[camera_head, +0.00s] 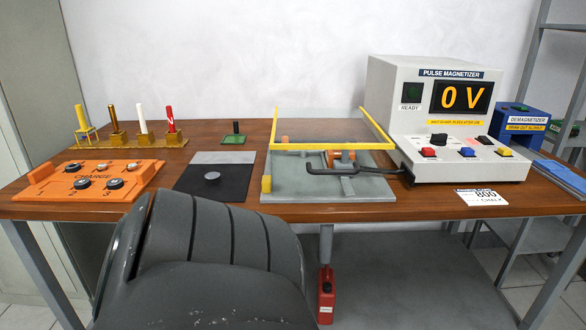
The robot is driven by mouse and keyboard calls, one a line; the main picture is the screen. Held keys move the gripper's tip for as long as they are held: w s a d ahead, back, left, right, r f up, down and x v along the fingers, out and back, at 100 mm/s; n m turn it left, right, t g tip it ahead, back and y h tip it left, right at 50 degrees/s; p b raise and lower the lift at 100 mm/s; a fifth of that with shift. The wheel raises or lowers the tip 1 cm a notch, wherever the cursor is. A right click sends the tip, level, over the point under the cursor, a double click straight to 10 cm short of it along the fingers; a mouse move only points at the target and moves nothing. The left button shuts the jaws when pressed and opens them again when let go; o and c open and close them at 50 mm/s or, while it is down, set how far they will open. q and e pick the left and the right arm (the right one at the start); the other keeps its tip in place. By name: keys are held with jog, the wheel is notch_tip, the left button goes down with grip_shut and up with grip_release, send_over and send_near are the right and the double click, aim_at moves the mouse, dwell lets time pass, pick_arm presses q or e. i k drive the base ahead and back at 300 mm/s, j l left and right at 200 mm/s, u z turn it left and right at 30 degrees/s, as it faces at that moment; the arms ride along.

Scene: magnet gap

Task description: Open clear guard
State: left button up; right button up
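The clear guard (330,147) is a see-through panel edged with yellow bars, in the middle of the table in the head view. Its front bar runs across above a grey fixture plate (290,188), and its side bars run back from it. I cannot tell its exact tilt. A dark bent bar (350,171) lies in front of it over the plate. An orange part (337,157) shows just below the front bar. Neither gripper is in view. A large dark grey part of my own body fills the lower left foreground and hides part of the table's front edge.
The white pulse magnetizer (386,88) reading 0 V stands close right of the guard. A blue demagnetizer (520,122) is at the far right. An orange charge tray (94,180), a grey-black mat (214,182) and several upright tools (143,122) are left. Free wood lies between them.

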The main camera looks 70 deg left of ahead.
aim_at(389, 145)
jog(key=u, duration=1.75)
jog(key=l+u, duration=0.25)
jog(key=k+j, duration=0.05)
jog(key=j, duration=0.05)
